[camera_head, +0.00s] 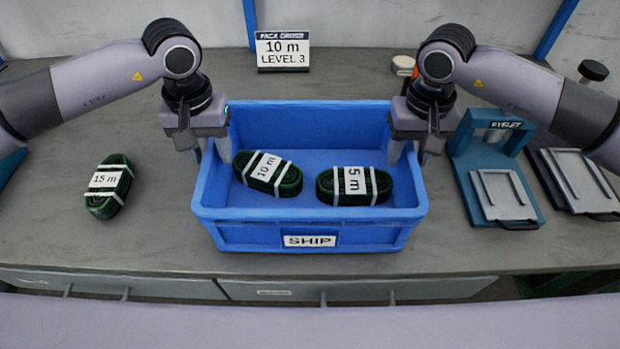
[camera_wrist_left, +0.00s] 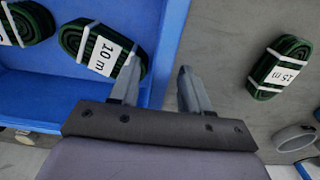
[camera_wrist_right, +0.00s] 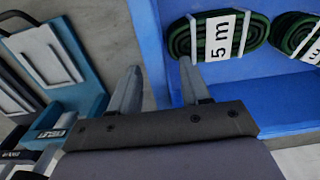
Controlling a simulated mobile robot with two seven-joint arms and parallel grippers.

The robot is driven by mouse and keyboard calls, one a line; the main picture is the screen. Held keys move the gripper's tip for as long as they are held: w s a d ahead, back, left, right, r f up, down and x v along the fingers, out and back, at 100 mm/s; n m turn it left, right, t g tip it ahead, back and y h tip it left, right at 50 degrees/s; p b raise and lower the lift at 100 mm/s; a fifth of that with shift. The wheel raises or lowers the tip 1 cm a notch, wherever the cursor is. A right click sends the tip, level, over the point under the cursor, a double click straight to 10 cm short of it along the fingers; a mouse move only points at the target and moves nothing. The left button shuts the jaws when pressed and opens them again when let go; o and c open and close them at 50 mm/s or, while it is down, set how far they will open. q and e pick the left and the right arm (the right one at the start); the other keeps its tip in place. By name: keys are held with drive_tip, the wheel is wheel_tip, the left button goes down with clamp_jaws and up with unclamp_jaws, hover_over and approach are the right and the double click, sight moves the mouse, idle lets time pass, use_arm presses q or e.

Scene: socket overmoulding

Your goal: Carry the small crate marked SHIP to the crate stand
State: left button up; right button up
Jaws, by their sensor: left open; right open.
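The blue crate marked SHIP (camera_head: 310,228) stands on the grey bench, label facing the front edge. Inside lie a green coil tagged 10 m (camera_head: 268,174) and one tagged 5 m (camera_head: 354,186). My left gripper (camera_head: 208,158) is open at the crate's left wall; in the left wrist view its fingers (camera_wrist_left: 160,88) lie on either side of that wall. My right gripper (camera_head: 408,160) is open at the right wall; in the right wrist view its fingers (camera_wrist_right: 158,85) also straddle the wall. Whether the fingers touch the walls I cannot tell. No crate stand is recognisable.
A green coil tagged 15 m (camera_head: 108,187) lies on the bench left of the crate. A teal EYELET press (camera_head: 490,150) and a grey plate fixture (camera_head: 575,180) stand to the right. A sign reading 10 m LEVEL 3 (camera_head: 283,51) stands behind the crate.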

use_arm(q)
drive_tip(key=shift+f, duration=1.3)
use_arm(e)
drive_tip(key=shift+f, duration=1.35)
use_arm(q)
clamp_jaws()
use_arm(e)
clamp_jaws()
use_arm(q)
drive_tip(key=shift+r, duration=0.1)
use_arm(e)
drive_tip(key=shift+r, duration=0.1)
